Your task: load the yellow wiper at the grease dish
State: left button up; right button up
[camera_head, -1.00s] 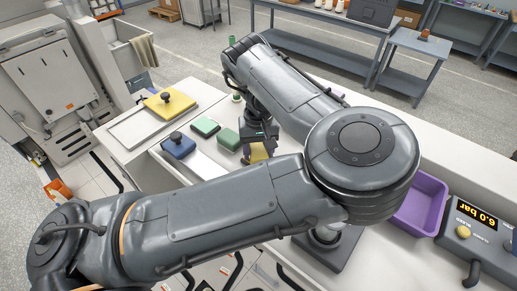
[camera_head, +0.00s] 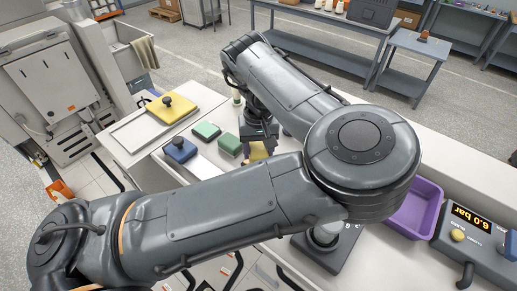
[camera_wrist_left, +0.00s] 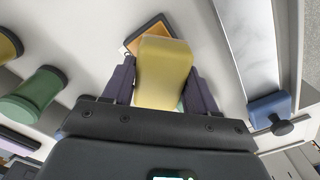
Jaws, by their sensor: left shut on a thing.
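My left gripper (camera_head: 259,141) is shut on the yellow wiper (camera_head: 260,152), partly hidden behind my own arm in the head view. In the left wrist view the wiper (camera_wrist_left: 163,72) sits between the two fingers of the gripper (camera_wrist_left: 158,88). The grease dish (camera_wrist_left: 140,38), a dark-rimmed square with orange-brown inside, shows just beyond the wiper and is partly covered by it. I cannot tell whether the wiper touches the dish. The dish is hidden in the head view. My right gripper is in neither view.
Green blocks (camera_head: 207,130) and a blue knobbed block (camera_head: 180,149) lie left of the gripper. A yellow knobbed plate (camera_head: 171,107) lies further left. A purple bin (camera_head: 416,208) and a pressure panel (camera_head: 478,232) stand at right. A green object (camera_wrist_left: 36,94) shows in the wrist view.

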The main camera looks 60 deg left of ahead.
aim_at(258, 148)
pick_arm(q)
jog(key=shift+r+p, duration=1.5)
jog(key=shift+r, duration=0.8)
